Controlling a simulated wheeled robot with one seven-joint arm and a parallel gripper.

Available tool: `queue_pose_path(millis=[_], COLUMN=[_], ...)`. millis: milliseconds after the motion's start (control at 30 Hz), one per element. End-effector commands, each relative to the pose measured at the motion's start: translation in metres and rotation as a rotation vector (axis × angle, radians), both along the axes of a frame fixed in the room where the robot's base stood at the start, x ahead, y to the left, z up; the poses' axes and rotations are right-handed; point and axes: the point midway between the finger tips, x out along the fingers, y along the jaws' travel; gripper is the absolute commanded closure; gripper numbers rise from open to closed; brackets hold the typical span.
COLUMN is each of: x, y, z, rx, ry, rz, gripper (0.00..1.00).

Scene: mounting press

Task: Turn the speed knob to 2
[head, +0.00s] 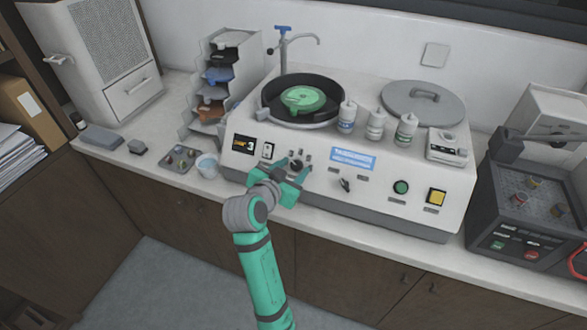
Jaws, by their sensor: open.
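The white polishing machine (300,138) stands on the counter, its sloped front panel facing me. A dark round knob (296,164) on the left part of the panel shows between the fingers of my gripper (293,170). My gripper is green, open, and close in front of the panel; I cannot tell whether its fingers touch the knob. The knob's pointer and scale are too small or covered to read. A second dark knob (345,185) sits further right. A small black display (243,144) at the panel's left shows what looks like a 3.
A green button (401,187) and a yellow switch (436,197) are on the panel's right. A cup (208,165) stands left of the machine. A dark press (525,210) stands at right.

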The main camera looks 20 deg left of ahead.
Motion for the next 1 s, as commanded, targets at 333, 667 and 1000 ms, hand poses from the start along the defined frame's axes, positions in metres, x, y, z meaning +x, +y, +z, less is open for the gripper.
queue_pose_path(millis=[333, 667, 1000], x=[0.0014, 0.0012, 0.0011], y=[0.0011, 0.0005, -0.0019], z=[-0.0007, -0.0009, -0.0012], rx=[0.0, -0.003, -0.11], ry=[0.001, 0.001, 0.005], rz=[0.002, 0.005, 0.081], gripper=[0.65, 0.96, 0.96])
